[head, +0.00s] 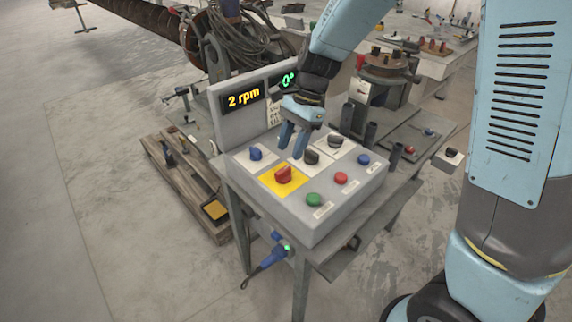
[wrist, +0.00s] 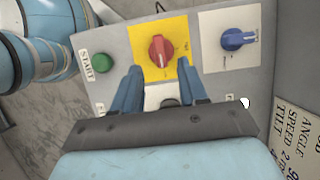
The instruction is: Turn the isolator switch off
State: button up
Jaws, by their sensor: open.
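The red isolator switch (head: 283,175) is a rotary knob on a yellow plate (head: 268,181) at the front left of the grey control box. In the wrist view the red knob (wrist: 156,50) has its raised grip close to upright in the picture, on the yellow plate (wrist: 177,24). My gripper (head: 290,150) is open and empty, pointing down over the box behind the red knob. In the wrist view my gripper (wrist: 159,66) has its two blue fingers on either side of the knob's lower part in the picture; whether they touch it cannot be told.
Close by on the box are a blue knob (head: 255,153), black knobs (head: 311,156), a green button (head: 314,199) and a red button (head: 341,178). A display panel reading 2 rpm (head: 243,99) rises behind. Dark cylinders (head: 371,132) stand at the box's right rear.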

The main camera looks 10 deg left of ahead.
aim_at(284, 169)
jog(key=shift+x, duration=3.05)
jog(key=shift+c, duration=0.2)
